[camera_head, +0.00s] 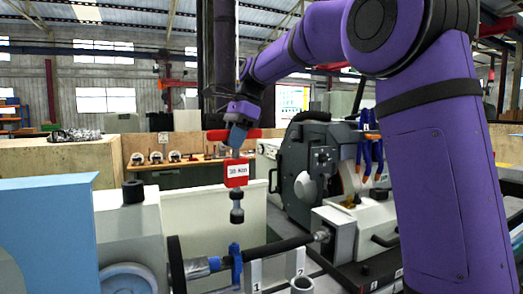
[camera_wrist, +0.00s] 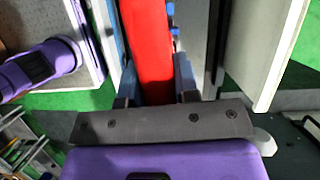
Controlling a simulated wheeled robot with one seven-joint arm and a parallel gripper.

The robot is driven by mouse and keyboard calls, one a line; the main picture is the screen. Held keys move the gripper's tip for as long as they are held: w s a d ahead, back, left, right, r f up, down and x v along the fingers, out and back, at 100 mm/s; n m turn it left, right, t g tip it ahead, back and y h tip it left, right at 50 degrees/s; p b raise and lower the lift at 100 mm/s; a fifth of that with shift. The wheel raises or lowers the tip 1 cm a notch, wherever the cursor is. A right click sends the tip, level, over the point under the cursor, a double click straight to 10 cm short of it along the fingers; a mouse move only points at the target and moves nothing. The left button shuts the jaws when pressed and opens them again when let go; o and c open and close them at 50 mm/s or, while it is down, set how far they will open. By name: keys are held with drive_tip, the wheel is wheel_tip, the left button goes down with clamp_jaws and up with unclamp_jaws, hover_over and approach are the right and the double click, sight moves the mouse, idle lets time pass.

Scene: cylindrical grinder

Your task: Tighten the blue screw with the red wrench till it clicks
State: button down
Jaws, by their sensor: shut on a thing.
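My purple gripper (camera_head: 238,125) is shut on the red wrench (camera_head: 236,172), which hangs upright below it. The wrench has a red crossbar at the top, a red block with a white label, and a dark socket end (camera_head: 237,207). The blue screw (camera_head: 235,262) stands on the clamp around the horizontal bar. The socket end is above the screw, with a visible gap between them. In the wrist view the red wrench (camera_wrist: 150,50) fills the space between my gripper's fingers (camera_wrist: 156,88). Small blue parts show beside it there, but I cannot tell whether they are the screw.
The dark grinder head (camera_head: 310,165) stands right of the wrench. A light machine block (camera_head: 128,230) with a black knob and a blue panel (camera_head: 45,215) stand at left. Numbered posts (camera_head: 255,274) are near the clamp. A bench with tools (camera_head: 180,160) stands behind.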

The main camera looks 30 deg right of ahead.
sight(230, 159)
drive_tip(key=shift+w+a+r, duration=0.25)
drive_tip(key=shift+a+r, duration=0.05)
drive_tip(key=shift+a, duration=0.15)
drive_tip(key=shift+d+f, duration=0.1)
drive_tip(key=shift+f, duration=0.05)
drive_tip(key=shift+f, duration=4.55)
drive_tip(key=shift+f+m+t, duration=0.15)
drive_tip(key=shift+m+t, duration=0.25)
drive_tip(key=shift+m, duration=0.65)
drive_tip(key=shift+f+m+t, duration=0.15)
drive_tip(key=shift+m+t, duration=0.25)
drive_tip(key=shift+m, duration=0.65)
